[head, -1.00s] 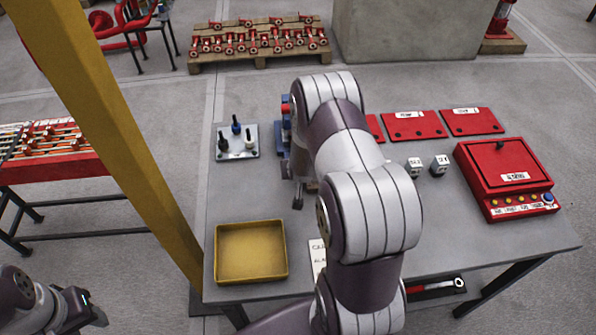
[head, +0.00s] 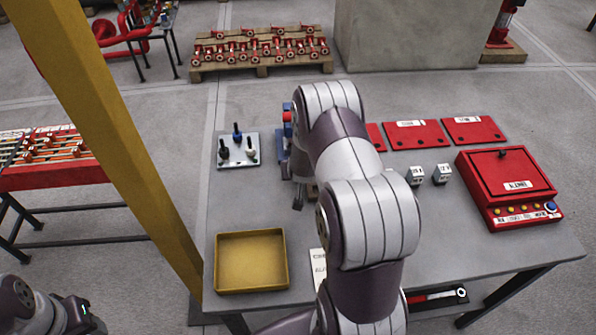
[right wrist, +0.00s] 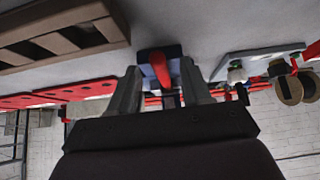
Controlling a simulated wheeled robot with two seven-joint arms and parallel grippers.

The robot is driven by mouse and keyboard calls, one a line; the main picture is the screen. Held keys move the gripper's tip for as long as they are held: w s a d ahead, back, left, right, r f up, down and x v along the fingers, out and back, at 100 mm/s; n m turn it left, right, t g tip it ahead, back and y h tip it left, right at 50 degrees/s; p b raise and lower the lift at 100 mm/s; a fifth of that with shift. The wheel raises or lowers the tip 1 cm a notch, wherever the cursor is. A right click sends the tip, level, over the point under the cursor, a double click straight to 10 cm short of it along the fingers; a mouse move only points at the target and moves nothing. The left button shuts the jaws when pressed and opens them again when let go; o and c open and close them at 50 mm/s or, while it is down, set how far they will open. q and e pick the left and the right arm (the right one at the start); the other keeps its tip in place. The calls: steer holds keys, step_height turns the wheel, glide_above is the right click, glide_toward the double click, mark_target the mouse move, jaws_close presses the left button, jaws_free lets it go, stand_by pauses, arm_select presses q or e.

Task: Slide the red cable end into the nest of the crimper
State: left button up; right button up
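A blue device with a red top, which looks like the crimper (head: 283,146), stands on the table, partly hidden behind my right arm. In the right wrist view a blue block (right wrist: 174,68) shows beyond the fingertips of my right gripper (right wrist: 160,65). A red piece (right wrist: 158,66) lies between the fingers in the picture. I cannot tell whether it is the cable end or part of the crimper, or whether the fingers touch it. The nest is not clearly visible. My left gripper (head: 88,315) is at the lower left, off the table; its fingers are unclear.
A plate with dark and white-handled pieces (head: 238,161) lies left of the blue device. A yellow tray (head: 219,263) is at the front left. Red panels (head: 413,135), small white blocks (head: 443,172) and a red box (head: 500,180) are to the right. A yellow post (head: 110,125) stands left.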

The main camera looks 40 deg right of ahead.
steer(key=v, duration=1.2)
steer(key=shift+s+r, duration=0.2)
steer(key=shift+s, duration=0.05)
steer(key=shift+a, duration=0.1)
